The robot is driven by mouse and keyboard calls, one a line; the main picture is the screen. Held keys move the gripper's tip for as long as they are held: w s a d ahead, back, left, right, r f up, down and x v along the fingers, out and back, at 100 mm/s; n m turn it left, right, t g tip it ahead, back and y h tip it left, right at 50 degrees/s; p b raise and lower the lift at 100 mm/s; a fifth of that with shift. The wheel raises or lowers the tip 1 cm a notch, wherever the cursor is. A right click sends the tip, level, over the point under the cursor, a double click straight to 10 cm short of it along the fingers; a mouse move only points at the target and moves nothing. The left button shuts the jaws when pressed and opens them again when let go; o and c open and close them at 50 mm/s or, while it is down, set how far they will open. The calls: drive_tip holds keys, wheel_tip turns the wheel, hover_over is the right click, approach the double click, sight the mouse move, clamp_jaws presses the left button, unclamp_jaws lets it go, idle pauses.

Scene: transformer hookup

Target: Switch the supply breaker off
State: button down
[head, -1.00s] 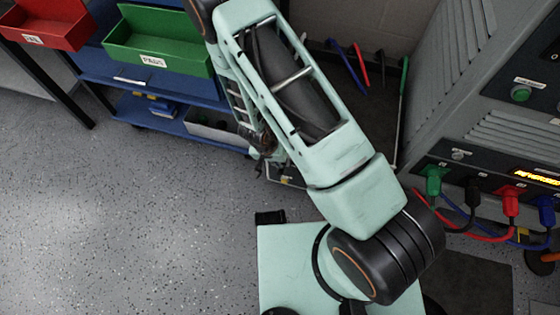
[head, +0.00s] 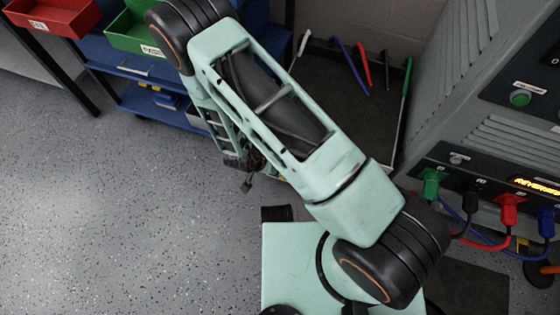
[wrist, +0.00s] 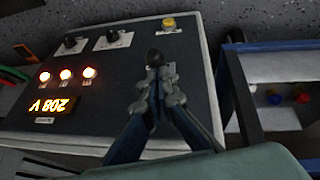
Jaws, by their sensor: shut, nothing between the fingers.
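In the wrist view a dark sloped panel (wrist: 110,100) fills the left and middle. My gripper (wrist: 157,75) is shut and empty over its right part, fingertips pointing at the panel. A black knob-like part (wrist: 155,56) shows just beyond the fingertips, with a pale plate partly hidden behind them. It may be the supply breaker's handle; I cannot tell its position or whether the fingers touch it. In the head view my gripper (head: 246,181) is small and dark, partly hidden by my arm.
A blue-framed cart (wrist: 236,90) stands close right. A grey cabinet with colored plugs (head: 508,207) stands right in the head view.

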wheel_tip(320, 180, down, 9)
drive_tip(key=s+b, duration=0.2)
drive_tip(key=shift+s+a+b, duration=0.25)
drive_tip(key=shift+a+b, duration=0.15)
drive_tip(key=shift+a, duration=0.05)
idle(0.4)
drive_tip(key=shift+f, duration=0.2)
idle(0.4)
